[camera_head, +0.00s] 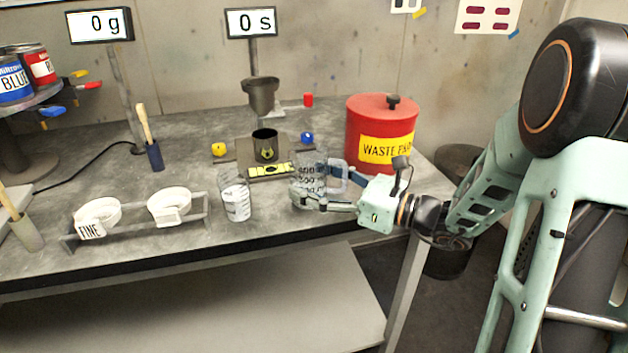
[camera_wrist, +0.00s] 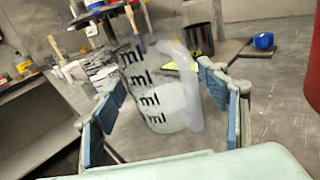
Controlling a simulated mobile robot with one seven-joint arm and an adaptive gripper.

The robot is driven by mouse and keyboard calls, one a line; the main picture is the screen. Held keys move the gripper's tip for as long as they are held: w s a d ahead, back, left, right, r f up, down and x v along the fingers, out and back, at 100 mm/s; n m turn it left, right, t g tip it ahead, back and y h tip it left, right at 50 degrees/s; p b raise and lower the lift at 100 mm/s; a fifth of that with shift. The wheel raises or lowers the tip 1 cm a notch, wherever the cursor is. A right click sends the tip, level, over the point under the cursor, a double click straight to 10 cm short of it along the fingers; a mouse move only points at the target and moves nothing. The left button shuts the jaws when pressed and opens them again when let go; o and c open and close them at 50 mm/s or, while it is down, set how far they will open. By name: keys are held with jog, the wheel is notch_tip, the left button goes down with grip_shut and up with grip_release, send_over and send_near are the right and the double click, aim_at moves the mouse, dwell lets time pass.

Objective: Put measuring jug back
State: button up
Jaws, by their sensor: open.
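The measuring jug (camera_head: 306,181) is clear with dark marks and stands on the grey bench near its front edge, its handle toward my gripper. In the wrist view the jug (camera_wrist: 145,90) shows large "ml" marks, with its pale handle (camera_wrist: 186,85) nearest the right finger. My gripper (camera_head: 325,187) reaches in from the right, open, with its blue-padded fingers either side of the jug's handle side. In the wrist view the fingers (camera_wrist: 163,95) are spread apart with the jug between them; I cannot tell whether either touches it.
A clear graduated cup (camera_head: 236,198) stands left of the jug. Behind are a dark metal cup (camera_head: 265,145) on a board and a red waste can (camera_head: 381,130). A rack with white funnels (camera_head: 170,206) is at the left. The bench's front edge (camera_head: 200,255) is close.

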jog(key=shift+r, duration=0.25)
jog(key=p+v, duration=0.2)
jog(key=v, duration=1)
